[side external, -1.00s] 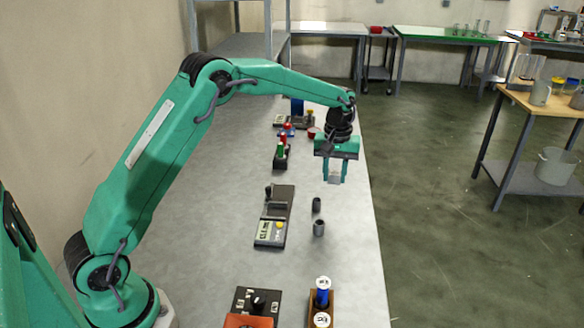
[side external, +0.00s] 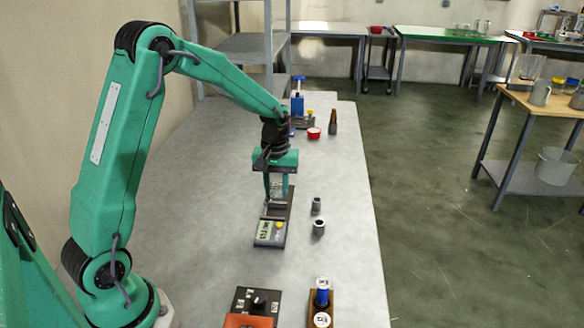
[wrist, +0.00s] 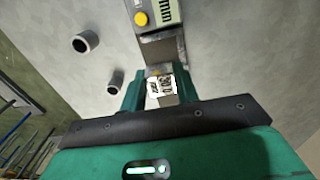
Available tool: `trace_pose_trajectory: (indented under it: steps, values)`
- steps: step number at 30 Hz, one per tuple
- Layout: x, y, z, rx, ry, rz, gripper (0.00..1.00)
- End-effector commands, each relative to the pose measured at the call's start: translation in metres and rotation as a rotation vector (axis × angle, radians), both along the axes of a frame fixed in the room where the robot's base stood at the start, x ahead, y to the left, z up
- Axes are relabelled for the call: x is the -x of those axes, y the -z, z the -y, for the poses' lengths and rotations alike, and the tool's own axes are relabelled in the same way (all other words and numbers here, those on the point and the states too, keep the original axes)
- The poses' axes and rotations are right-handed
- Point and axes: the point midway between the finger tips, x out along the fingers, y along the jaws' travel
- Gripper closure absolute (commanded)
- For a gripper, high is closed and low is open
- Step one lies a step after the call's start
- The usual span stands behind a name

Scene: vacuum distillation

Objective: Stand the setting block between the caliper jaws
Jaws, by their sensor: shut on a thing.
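The caliper (side external: 270,233) lies on the bench with its display and yellow button toward the camera; in the wrist view its body (wrist: 160,48) is at the top. My gripper (side external: 276,192) is low over the caliper's far end, where the jaws are. In the wrist view my gripper (wrist: 160,90) is shut on the setting block (wrist: 160,84), a small pale block with dark printed marks, between the two green fingers. The fingers largely hide the block and the jaws in the side view. I cannot tell whether the block touches the caliper or the jaws.
Two grey cylinders (side external: 319,228) (side external: 316,205) stand to the right of the caliper. A wooden rack with a blue vial (side external: 322,300) and a control box (side external: 252,302) are nearer the camera. A red dish (side external: 314,133) and a brown bottle (side external: 333,122) stand farther back.

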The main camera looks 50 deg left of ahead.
Motion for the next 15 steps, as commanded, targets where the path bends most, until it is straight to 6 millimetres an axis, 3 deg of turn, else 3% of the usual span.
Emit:
trace_pose_trajectory:
  steps: [15]
  values:
    - [0.0011,0.0055,-0.0006,0.000,-0.001,0.001,0.97]
